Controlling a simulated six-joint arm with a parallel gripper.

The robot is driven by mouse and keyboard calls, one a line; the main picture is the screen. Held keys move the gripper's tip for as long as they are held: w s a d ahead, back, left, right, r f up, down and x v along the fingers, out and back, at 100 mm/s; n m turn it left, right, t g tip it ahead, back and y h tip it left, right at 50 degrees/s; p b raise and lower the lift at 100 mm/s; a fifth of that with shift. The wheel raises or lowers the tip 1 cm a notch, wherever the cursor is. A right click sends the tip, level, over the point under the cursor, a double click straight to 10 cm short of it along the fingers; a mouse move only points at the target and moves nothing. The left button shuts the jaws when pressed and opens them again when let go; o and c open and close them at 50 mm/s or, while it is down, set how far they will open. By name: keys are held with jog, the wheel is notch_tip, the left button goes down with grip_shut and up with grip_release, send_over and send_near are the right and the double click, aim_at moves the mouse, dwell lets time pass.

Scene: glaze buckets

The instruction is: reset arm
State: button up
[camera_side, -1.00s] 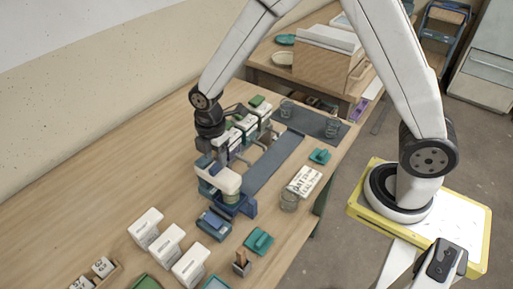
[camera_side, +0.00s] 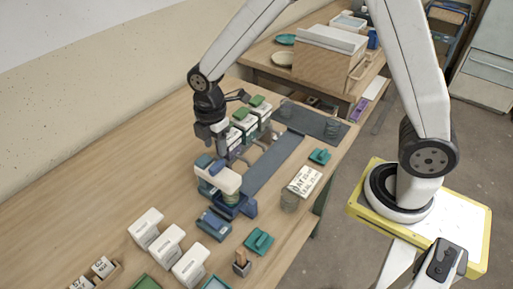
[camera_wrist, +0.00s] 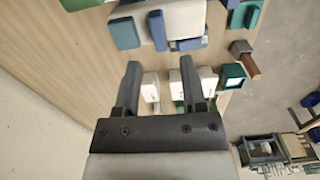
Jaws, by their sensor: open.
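My gripper (camera_wrist: 160,66) is open, with nothing between its two dark fingers in the wrist view. In the side view my gripper (camera_side: 217,140) hangs pointing down above the wooden table (camera_side: 130,185), at the left end of a row of white containers, some with green tops (camera_side: 259,101). A white and blue piece (camera_side: 222,180) stands on a blue base just in front of it. Part of the row is hidden behind my gripper and wrist.
Several white containers (camera_side: 166,243) stand at the front. A blue block (camera_side: 214,224), teal pieces (camera_side: 258,241) and a lettered card (camera_side: 304,181) lie to the right. A dark grey mat (camera_side: 273,165) runs along the table. The left of the table is bare.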

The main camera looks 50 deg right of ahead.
jog(key=s+d+r+m+t, duration=0.2)
jog(key=s+d+m, duration=0.7)
jog(key=m, duration=0.8)
jog(key=shift+s+d+m+t, duration=0.2)
jog(key=shift+s+m+t, duration=0.1)
jog(key=shift+s, duration=0.95)
